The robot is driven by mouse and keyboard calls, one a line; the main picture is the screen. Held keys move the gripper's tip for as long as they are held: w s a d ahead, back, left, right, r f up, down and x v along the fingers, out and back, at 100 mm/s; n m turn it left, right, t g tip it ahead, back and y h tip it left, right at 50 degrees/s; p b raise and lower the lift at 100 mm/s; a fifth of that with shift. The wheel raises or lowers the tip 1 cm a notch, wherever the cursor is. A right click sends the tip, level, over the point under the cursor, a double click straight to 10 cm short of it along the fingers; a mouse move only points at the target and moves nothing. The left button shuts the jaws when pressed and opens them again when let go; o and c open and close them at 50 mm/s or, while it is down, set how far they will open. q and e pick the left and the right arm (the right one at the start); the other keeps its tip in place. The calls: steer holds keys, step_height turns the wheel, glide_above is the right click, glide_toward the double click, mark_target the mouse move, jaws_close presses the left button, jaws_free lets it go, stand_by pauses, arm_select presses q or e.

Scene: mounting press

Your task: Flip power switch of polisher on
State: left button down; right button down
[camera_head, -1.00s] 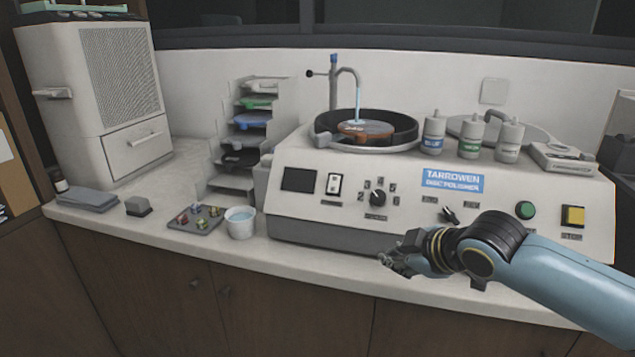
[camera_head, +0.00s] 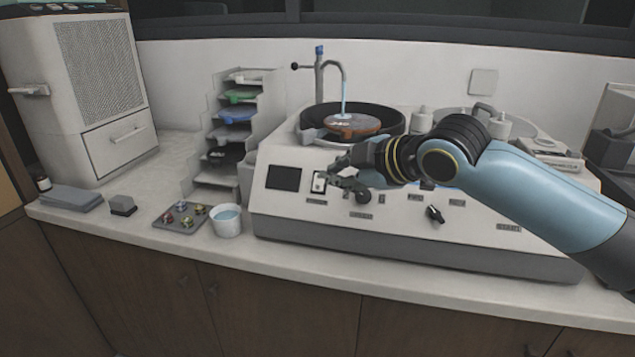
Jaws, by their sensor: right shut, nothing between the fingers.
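The polisher (camera_head: 285,215) is a wide off-white machine with a sloped front panel on the counter. Its power switch (camera_head: 319,182) is a white rocker in a dark frame, just right of the dark display (camera_head: 283,177). My right gripper (camera_head: 335,181) is shut and empty, with its fingertips at the right edge of the switch. Whether they touch it cannot be told. The right hand and arm cover part of the panel, including the label and the start and stop buttons. My left gripper is not in view.
A wheel (camera_head: 350,126) sits in the bowl on top of the polisher under a running tap (camera_head: 343,80). A white cup (camera_head: 228,221), a tray of small samples (camera_head: 182,217) and a disc rack (camera_head: 222,178) stand to the left. The counter's front strip is clear.

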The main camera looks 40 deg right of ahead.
glide_toward(303, 185)
steer(key=w+a+r, duration=0.1)
steer(key=a, duration=0.2)
steer(key=shift+w+d+f+p, duration=0.35)
steer(key=shift+w+d+f, duration=0.6)
steer(key=shift+d+f, duration=0.1)
steer(key=shift+w+d+f, duration=0.15)
steer(key=shift+d+f, duration=0.05)
steer(key=shift+f, duration=0.05)
steer(key=shift+w+d+f+b, duration=0.1)
steer(key=shift+w+f+b, duration=0.05)
steer(key=shift+f+b, duration=0.4)
steer(key=shift+r, duration=0.4)
